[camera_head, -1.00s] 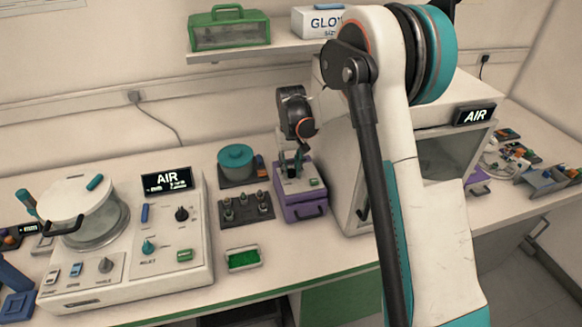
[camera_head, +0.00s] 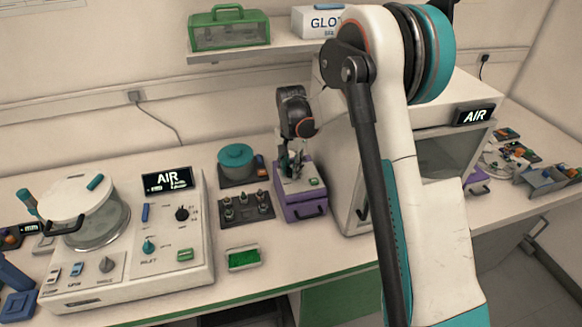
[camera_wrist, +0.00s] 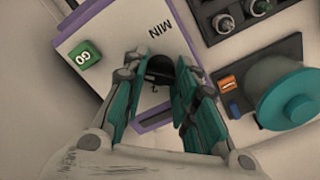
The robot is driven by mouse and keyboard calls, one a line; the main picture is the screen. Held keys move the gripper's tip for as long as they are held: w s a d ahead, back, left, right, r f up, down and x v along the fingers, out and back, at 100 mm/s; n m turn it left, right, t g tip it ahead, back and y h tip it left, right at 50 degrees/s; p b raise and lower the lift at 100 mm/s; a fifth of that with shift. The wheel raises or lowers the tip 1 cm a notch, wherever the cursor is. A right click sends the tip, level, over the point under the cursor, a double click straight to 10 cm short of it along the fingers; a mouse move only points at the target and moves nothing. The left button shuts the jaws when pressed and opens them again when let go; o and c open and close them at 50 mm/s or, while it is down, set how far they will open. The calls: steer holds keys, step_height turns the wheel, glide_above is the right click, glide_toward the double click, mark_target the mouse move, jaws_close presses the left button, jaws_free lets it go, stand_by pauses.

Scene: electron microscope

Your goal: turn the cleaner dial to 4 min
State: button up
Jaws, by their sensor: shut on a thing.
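The cleaner is a small box with a white top and purple sides (camera_head: 304,208), right of the middle of the bench. Its black dial (camera_wrist: 159,70) shows between my fingers in the wrist view, with the letters MIN (camera_wrist: 160,30) printed beside it. A green GO button (camera_wrist: 85,55) sits on the same top face. My gripper (camera_wrist: 158,88) points down over the dial, its teal-padded fingers on either side, shut on it. In the head view my gripper (camera_head: 292,165) largely hides the dial. The dial's pointer and most scale marks are hidden, so I cannot read its setting.
A teal-lidded round pot (camera_head: 236,157) and a dark rack of several stubs (camera_head: 245,207) stand left of the cleaner. A green-filled tray (camera_head: 243,259) lies in front of the rack.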

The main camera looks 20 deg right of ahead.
mark_target(291, 169)
stand_by(0.3)
steer(key=o, duration=1.1)
step_height(291, 169, up, 12)
steer(key=shift+r, duration=0.1)
